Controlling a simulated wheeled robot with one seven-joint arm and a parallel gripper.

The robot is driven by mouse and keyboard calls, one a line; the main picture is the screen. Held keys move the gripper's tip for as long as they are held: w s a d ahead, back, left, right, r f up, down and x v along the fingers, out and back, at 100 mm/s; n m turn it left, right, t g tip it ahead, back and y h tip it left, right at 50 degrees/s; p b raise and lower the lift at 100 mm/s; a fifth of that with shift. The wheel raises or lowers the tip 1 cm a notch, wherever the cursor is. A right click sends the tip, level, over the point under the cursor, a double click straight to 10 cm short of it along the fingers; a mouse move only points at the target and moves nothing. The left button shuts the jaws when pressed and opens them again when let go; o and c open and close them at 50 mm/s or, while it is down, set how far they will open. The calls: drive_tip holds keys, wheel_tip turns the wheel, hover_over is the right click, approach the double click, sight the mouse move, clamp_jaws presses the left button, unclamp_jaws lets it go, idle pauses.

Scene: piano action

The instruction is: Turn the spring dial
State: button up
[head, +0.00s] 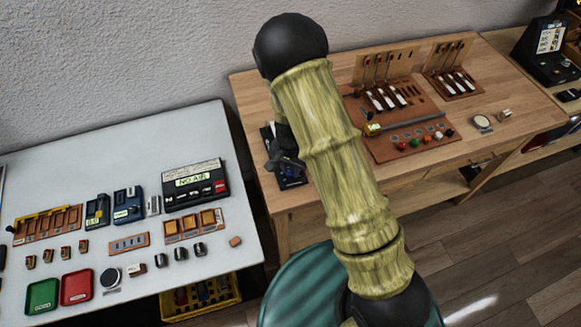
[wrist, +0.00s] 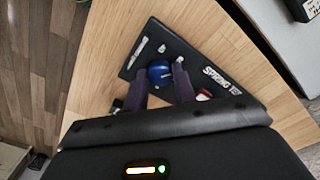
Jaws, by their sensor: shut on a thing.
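The spring dial is a round blue knob (wrist: 159,70) on a dark panel (wrist: 207,73) with white lettering that begins "SPRING". In the wrist view, my gripper (wrist: 161,80) has its two dark fingers on either side of the blue knob, shut on it. Part of the lettering and the panel's near part are hidden by the gripper. In the head view, the dark panel (head: 291,183) lies at the left end of the wooden table. My gripper (head: 286,163) is over it, and the knob is hidden there.
The wooden table (head: 240,92) also holds brown racks (head: 412,125) with several tools, and a round dial (head: 482,122) to the right. A grey-white table (head: 120,137) at left carries trays, boxes and small parts. A narrow gap separates the tables.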

sight(290, 171)
drive_tip(key=o, duration=1)
drive_tip(key=shift+r, duration=0.1)
wheel_tip(290, 171, up, 17)
drive_tip(key=b, duration=0.1)
drive_tip(key=shift+r, duration=0.15)
